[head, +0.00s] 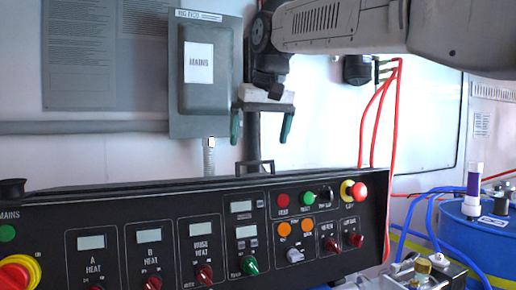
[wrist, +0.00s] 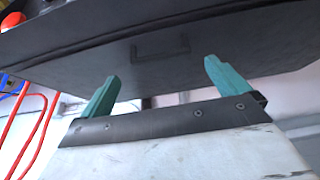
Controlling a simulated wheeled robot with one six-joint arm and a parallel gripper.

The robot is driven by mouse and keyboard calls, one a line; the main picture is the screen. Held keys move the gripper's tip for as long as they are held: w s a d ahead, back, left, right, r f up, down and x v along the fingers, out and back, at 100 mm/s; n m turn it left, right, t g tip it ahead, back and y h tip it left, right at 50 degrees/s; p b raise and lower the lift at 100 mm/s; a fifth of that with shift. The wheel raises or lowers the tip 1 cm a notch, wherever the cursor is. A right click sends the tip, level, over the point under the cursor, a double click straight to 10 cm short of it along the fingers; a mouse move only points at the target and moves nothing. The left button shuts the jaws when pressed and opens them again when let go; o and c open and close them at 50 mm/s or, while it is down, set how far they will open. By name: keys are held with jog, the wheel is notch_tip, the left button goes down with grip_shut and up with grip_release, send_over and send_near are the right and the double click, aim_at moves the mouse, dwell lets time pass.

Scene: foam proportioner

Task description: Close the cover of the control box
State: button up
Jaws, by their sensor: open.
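The black control box (head: 205,235) fills the lower part of the head view, its front carrying several knobs, buttons and displays. A dark handle (head: 255,163) stands up at its top edge. In the wrist view, a broad dark surface of the box (wrist: 230,50) spans the top, with the handle (wrist: 160,47) on it. I cannot tell where its cover ends. My gripper (head: 262,125) hangs above and behind the top edge, fingers pointing down. Its green fingers are apart and empty in the wrist view (wrist: 162,77), with the handle beyond them; no contact shows.
A grey MAINS box (head: 199,95) is on the wall left of my gripper. Red hoses (head: 376,120) hang to the right. A blue drum (head: 485,240) and blue hoses stand at the lower right. A red and yellow knob (head: 354,190) sticks out at the panel's right end.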

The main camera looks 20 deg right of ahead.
jog(key=shift+v, duration=1.45)
